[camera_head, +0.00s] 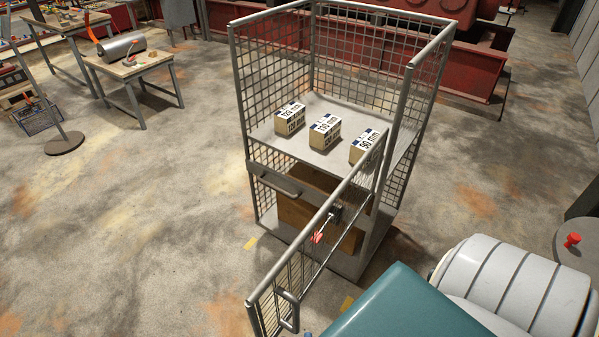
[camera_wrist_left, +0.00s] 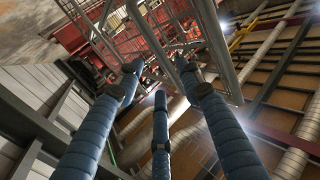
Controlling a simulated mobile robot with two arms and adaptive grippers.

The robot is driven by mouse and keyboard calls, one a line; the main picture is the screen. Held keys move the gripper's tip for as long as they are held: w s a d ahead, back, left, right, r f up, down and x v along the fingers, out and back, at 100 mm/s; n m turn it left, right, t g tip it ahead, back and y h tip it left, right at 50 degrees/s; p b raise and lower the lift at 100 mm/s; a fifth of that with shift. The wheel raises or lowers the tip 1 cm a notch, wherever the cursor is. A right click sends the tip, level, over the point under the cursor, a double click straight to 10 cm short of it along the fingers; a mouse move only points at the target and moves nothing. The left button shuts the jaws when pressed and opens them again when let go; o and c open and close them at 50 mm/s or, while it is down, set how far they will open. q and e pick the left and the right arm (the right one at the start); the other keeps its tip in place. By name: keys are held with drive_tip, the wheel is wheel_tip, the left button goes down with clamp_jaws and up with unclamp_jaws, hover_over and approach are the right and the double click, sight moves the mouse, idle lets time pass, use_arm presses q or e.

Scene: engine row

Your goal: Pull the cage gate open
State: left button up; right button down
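In the head view the wire-mesh cage (camera_head: 241,90) stands upright on the floor at the centre. Its gate (camera_head: 268,291) stands swung well out from the cage front, reaching toward the lower left. A grey pull handle (camera_head: 287,311) is at the gate's free end. A dark latch (camera_head: 335,213) and a red tag (camera_head: 317,237) show near its middle. In the left wrist view my left gripper (camera_wrist_left: 160,82) has its three blue fingers spread, with nothing seen between them. Grey bars pass beyond its fingertips; I cannot tell whether they belong to the gate. My right gripper is in neither view.
Three labelled boxes (camera_head: 325,132) sit on the cage shelf. A teal surface (camera_head: 400,305) and a white ribbed drum (camera_head: 515,285) fill the lower right. A workbench (camera_head: 135,72) stands at the upper left. The floor (camera_head: 140,230) left of the cage is clear.

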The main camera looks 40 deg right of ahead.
use_arm(q)
drive_tip(key=shift+v, duration=2.35)
